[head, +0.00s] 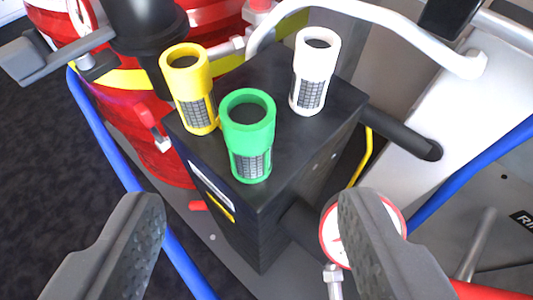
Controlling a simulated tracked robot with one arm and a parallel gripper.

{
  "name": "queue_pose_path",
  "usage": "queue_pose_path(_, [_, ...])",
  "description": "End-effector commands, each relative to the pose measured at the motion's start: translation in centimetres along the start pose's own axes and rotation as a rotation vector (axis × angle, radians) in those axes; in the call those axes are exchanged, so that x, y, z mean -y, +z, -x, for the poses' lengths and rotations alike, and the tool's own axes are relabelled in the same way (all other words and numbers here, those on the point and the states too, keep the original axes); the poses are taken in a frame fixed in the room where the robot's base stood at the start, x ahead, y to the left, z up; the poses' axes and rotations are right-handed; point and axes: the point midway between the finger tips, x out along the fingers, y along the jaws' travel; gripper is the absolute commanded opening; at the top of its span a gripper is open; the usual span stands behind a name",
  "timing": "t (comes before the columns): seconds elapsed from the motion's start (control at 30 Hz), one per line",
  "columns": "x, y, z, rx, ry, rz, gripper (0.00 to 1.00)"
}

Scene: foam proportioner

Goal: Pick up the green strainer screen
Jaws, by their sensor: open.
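The green strainer screen (247,137), a short tube with a dark open top and a grey mesh band near its foot, stands upright on top of a black box (268,82), close to its near corner. My gripper (253,215) is open and empty, with its two dark fingers at the lower left and lower right. In the picture the screen lies above and between the fingertips, apart from both. A yellow strainer screen (189,88) stands just behind it to the left, and a white strainer screen (315,71) stands behind it to the right.
A red tank (215,18) with a yellow band is behind at left. A pale curved pipe (385,22) arches behind the screens. A blue hose (110,145) runs at left. A round gauge (335,235) sits partly behind the right finger. Dark floor (50,165) is clear at left.

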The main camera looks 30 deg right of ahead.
Motion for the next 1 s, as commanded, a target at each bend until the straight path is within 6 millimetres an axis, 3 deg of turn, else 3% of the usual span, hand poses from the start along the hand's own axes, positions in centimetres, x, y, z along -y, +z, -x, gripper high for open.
queue_pose_path(0.3, [0.2,0.1,-4.8,0.002,-0.003,0.002,0.56])
queue_pose_path(0.57, [0.3,0.0,-6.2,0.000,-0.004,0.002,0.56])
queue_pose_path(0.8, [0.4,0.0,-9.3,0.000,-0.004,0.003,0.56])
queue_pose_path(1.0, [0.4,-0.1,-10.6,0.002,-0.003,0.002,0.56])
